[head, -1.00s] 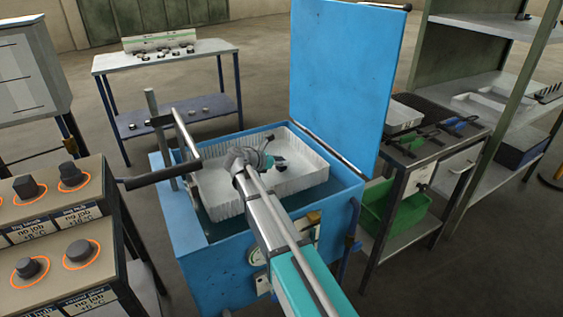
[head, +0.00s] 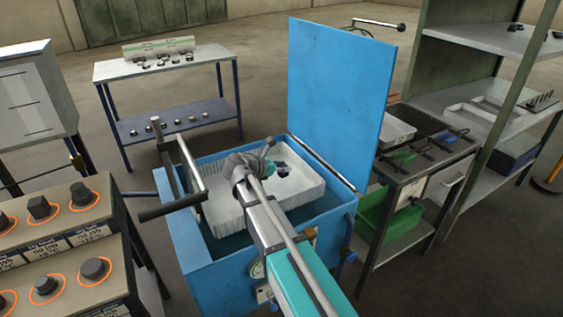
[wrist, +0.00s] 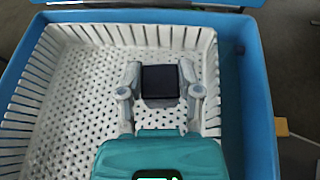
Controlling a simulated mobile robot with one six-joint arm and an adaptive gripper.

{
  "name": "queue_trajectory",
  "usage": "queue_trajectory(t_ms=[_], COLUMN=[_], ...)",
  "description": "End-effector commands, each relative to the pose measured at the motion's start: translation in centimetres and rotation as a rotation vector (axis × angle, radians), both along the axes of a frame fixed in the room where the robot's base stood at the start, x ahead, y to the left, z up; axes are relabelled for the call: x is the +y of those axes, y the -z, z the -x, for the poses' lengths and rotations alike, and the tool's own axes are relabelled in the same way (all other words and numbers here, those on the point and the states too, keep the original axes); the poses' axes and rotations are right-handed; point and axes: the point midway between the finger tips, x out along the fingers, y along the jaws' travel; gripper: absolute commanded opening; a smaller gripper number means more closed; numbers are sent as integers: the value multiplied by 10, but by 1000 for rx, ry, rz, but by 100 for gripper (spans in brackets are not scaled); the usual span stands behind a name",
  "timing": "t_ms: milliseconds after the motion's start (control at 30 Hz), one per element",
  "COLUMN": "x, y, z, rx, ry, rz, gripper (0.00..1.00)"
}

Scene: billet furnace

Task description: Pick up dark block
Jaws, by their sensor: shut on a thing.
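The dark block (wrist: 160,82) is a small, near-black square piece between the two fingers of my gripper (wrist: 160,88) in the wrist view. My gripper is shut on it, one finger on each side. Both are over the white perforated basket (wrist: 75,85) inside the blue open-lidded tank. I cannot tell whether the block touches the basket floor. In the head view my gripper (head: 279,170) is over the right part of the basket (head: 297,203), largely hidden by my own arm. A dark patch shows at its tip.
The blue tank (head: 222,255) has its lid (head: 340,85) standing open at the back right. A dark handle bar (head: 170,207) sticks out at its left. Panels with dark knobs (head: 39,208) stand at the left; a bench with a green bin (head: 388,220) is at the right.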

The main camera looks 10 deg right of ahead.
Motion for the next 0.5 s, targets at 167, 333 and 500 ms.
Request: queue_trajectory(t_ms=[167,333,500], x=[-2,-1,-1], y=[-20,-30,-35], z=[43,66,79], rx=[0,-1,0], ry=[0,-1,0], rz=[1,1,1], gripper=[0,0,0])
